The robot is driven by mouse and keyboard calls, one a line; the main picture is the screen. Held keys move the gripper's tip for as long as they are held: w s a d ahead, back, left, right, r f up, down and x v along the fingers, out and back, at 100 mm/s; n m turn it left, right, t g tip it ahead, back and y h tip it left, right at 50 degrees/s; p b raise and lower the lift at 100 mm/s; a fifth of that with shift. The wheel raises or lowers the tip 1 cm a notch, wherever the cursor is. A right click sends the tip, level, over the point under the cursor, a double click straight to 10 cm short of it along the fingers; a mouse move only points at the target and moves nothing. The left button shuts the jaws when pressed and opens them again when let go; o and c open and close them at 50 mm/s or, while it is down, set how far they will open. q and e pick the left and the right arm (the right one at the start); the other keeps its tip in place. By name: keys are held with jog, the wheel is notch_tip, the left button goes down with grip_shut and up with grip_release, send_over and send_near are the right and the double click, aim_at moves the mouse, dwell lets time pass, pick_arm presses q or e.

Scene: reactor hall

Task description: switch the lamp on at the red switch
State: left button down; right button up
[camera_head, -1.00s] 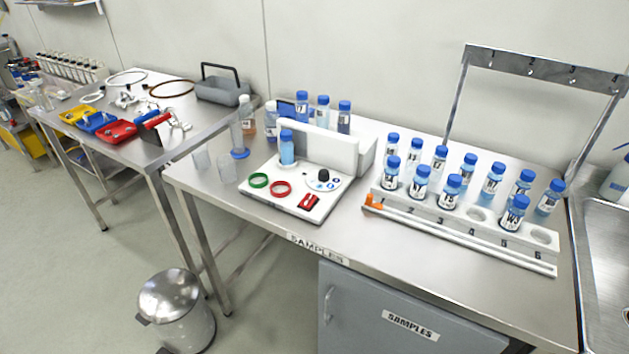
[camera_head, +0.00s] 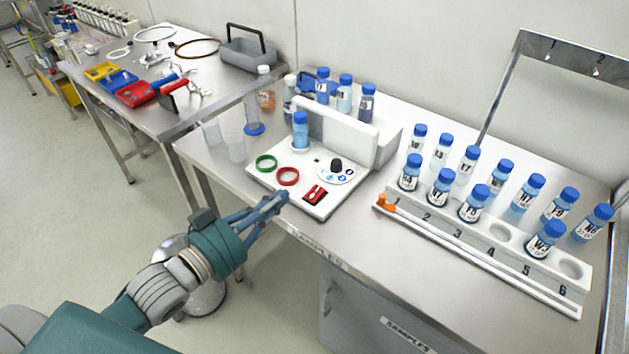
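The red switch (camera_head: 314,194) sits on the front right corner of a white device (camera_head: 267,183) on the steel bench. A green ring (camera_head: 266,163), a red ring (camera_head: 288,176) and a black knob (camera_head: 336,165) are on the same panel. A blue-capped bottle (camera_head: 300,131) stands upright at the back of the panel, in front of a white upright block (camera_head: 345,136). My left gripper (camera_head: 276,201) is in front of the bench edge, left of the switch and apart from it. Its fingers look close together, but their gap is unclear. My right gripper is out of view.
A white numbered rack (camera_head: 480,238) with several blue-capped bottles stands right of the device, an orange piece (camera_head: 386,202) at its left end. Clear beakers (camera_head: 235,147) stand to the left. A metal bin (camera_head: 207,297) is below my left arm.

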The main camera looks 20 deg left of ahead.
pick_arm(q)
jog(key=shift+s, duration=0.1)
jog(key=p, duration=0.2)
send_over(310, 195)
jog(key=s, duration=0.1)
jog(key=shift+s+a+f, duration=0.15)
jog(key=shift+a+f, duration=0.1)
jog(key=f, duration=0.2)
jog(key=w+f, duration=0.1)
jog(key=shift+w+d+f+p, duration=0.1)
jog(key=shift+d+f+p, duration=0.05)
jog(key=shift+d+p, duration=0.15)
jog(key=shift+f, duration=0.55)
